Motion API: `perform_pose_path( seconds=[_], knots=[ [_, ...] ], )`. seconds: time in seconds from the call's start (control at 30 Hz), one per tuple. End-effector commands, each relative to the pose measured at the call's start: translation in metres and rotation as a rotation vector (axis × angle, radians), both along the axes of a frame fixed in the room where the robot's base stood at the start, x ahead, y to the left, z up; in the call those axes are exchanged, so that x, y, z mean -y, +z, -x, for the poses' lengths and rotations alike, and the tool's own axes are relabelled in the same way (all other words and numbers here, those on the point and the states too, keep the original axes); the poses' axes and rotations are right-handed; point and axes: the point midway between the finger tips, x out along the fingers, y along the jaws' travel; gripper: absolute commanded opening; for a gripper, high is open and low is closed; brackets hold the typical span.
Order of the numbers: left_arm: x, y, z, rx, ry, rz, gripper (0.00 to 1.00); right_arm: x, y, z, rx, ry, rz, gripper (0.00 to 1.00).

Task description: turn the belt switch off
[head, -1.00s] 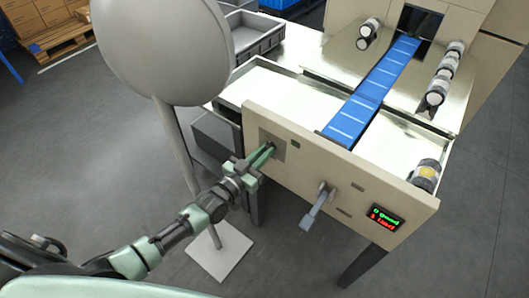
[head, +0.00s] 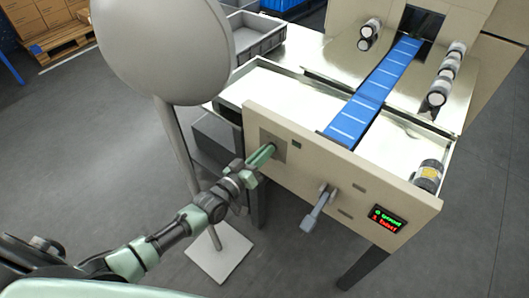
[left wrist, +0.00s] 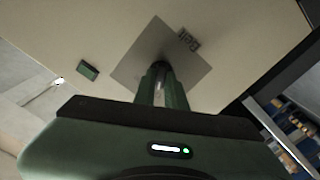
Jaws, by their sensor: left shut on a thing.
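The belt switch sits on a grey square plate (head: 267,141) at the left of the beige front panel. In the left wrist view the plate (left wrist: 138,72) shows with a "Belt" label (left wrist: 188,40) at its edge. My left gripper (head: 270,152) reaches the plate and is shut on the switch. In the left wrist view both green fingers (left wrist: 161,80) point at the plate's middle, close together. They hide most of the switch, so its setting cannot be read. My right gripper is not in view.
A lever with a grey handle (head: 318,207) sticks out of the panel to the right. A small lit display (head: 387,219) is near the right end. A blue belt (head: 373,92) runs behind the panel. A grey round disc on a pole (head: 163,50) stands left of the machine.

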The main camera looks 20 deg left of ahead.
Motion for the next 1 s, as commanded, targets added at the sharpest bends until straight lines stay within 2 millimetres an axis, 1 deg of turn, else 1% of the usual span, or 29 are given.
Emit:
perform_pose_path(
  seconds=[0.3,0.33,0.37,0.4,0.67,0.77,0.87,1.0],
  knots=[
    [0.0,0.001,0.0,0.0,0.001,0.002,0.0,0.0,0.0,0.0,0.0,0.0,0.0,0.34],
    [0.0,0.001,0.0,0.0,0.001,0.002,0.14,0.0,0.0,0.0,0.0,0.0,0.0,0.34],
    [0.0,0.0,0.0,0.0,0.001,0.002,0.23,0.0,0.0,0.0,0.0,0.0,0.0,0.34],
    [0.0,0.001,0.0,0.0,0.001,0.002,0.34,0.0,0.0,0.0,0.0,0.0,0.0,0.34],
    [0.0,0.0,0.0,0.0,0.0,0.001,0.34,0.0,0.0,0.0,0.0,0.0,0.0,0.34],
    [-0.001,0.0,0.003,0.0,0.0,0.001,0.34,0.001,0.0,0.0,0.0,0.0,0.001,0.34],
    [-0.005,-0.001,0.013,-0.003,0.001,0.001,0.34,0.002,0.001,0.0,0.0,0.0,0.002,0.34],
    [-0.013,-0.002,0.037,-0.005,0.0,-0.001,0.34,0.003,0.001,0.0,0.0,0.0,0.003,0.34]
  ],
)
